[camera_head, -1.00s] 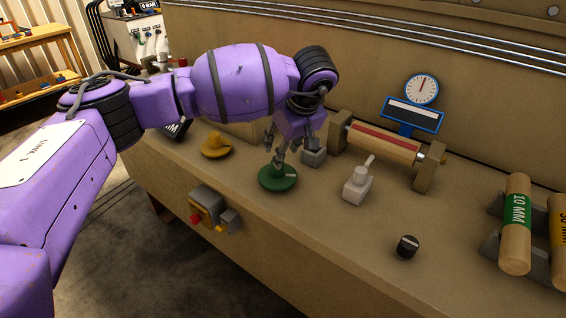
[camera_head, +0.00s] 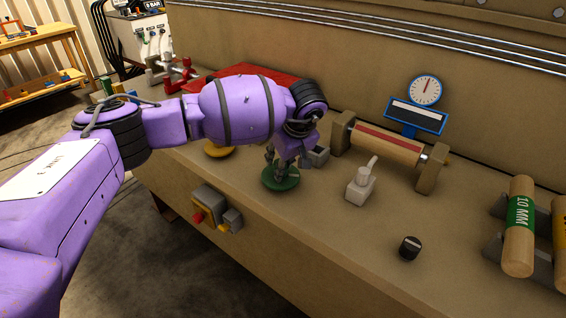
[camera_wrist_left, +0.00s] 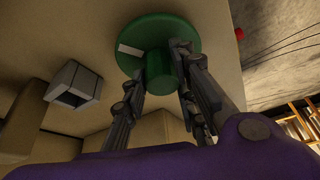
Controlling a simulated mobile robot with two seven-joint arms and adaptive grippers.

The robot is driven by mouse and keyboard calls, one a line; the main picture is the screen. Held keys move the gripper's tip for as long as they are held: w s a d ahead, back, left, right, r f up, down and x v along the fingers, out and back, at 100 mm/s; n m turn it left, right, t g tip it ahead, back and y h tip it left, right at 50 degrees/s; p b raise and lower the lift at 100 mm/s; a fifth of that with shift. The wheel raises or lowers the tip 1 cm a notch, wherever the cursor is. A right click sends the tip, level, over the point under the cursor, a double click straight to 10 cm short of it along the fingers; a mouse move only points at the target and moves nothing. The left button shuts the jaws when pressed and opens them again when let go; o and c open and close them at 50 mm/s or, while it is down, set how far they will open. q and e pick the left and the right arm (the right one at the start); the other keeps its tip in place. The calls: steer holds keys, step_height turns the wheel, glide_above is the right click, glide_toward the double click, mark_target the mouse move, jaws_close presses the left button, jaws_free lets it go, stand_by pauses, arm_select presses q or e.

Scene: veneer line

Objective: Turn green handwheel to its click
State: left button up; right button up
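The green handwheel (camera_head: 281,182) lies on the bench top in the head view, a flat disc with a pale mark and a raised hub. In the left wrist view the green handwheel (camera_wrist_left: 182,22) shows its pale mark left of the hub. My left gripper (camera_head: 279,166) points down at the hub. In the wrist view the left gripper (camera_wrist_left: 161,62) has one finger on each side of the hub, both close to it. Whether the fingers press on the hub cannot be told. My right gripper is not in view.
A yellow handwheel (camera_head: 219,152) is partly behind my left arm. A grey block (camera_head: 317,156) stands just behind the green wheel. A white lever switch (camera_head: 361,187), a black knob (camera_head: 410,248) and a roller (camera_head: 385,147) are to the right. A grey-yellow box (camera_head: 211,205) is on the bench front.

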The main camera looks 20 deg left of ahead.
arm_select(q)
steer(key=shift+w+d+r, duration=0.1)
steer(key=shift+d, duration=0.05)
jaws_close()
